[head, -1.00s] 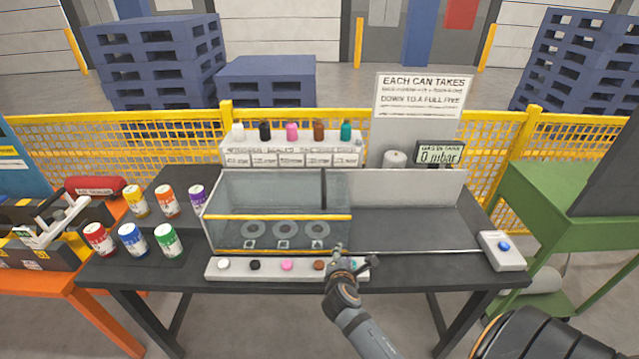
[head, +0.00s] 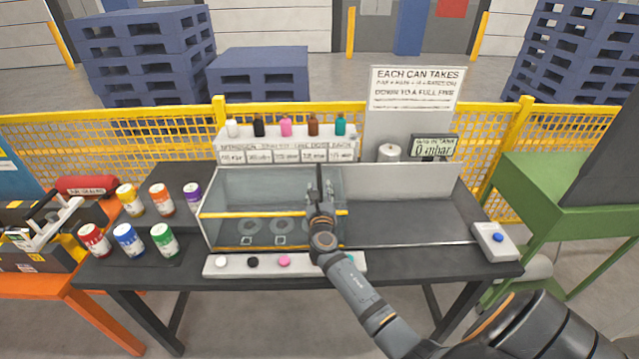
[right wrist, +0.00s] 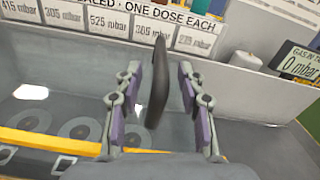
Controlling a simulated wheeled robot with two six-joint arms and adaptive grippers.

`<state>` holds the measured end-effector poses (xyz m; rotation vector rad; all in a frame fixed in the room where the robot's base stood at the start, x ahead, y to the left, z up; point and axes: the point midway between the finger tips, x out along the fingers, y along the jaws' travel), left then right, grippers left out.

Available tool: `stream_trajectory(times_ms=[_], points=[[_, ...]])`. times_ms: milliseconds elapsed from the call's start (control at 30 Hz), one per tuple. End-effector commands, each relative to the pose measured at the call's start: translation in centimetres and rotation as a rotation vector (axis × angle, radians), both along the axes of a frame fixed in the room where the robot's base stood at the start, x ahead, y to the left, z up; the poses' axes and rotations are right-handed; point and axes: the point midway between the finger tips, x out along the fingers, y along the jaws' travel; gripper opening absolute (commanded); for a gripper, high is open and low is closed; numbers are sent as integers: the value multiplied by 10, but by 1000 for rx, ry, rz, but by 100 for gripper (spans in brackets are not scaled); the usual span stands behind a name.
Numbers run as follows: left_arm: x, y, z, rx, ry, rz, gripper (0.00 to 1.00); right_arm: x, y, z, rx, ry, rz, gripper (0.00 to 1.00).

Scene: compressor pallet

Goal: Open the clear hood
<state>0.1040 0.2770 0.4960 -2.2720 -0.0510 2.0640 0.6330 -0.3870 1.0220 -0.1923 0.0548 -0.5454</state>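The clear hood (head: 265,190) is a see-through box with a yellow front edge, over the left part of the bench fixture. Rings (head: 250,227) show through it. An upright dark handle (right wrist: 158,85) stands at the hood's right end. My right gripper (head: 320,185) is at this handle and mostly covers it in the head view. In the right wrist view the gripper (right wrist: 158,105) is open, with one finger on each side of the handle and visible gaps to it. My left gripper is not in view.
The tray right of the hood (head: 405,215) is bare. Several coloured cans (head: 130,240) stand left of it. A button strip (head: 232,267) lies in front, partly behind my right arm. Small bottles (head: 286,127) stand behind. A blue-button box (head: 497,240) sits at the right.

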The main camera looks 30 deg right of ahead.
Motion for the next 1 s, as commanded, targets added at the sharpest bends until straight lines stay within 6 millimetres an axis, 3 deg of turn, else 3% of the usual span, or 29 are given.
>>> stream_trajectory(times_ms=[200,500,800,1000], points=[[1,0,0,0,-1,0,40,23,-14,0,0,0,-1,39],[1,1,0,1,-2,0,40,25,-16,0,1,1,0,39],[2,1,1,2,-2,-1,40,25,-16,0,1,0,-1,0],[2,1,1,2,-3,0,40,25,-16,-1,1,0,-1,0]])
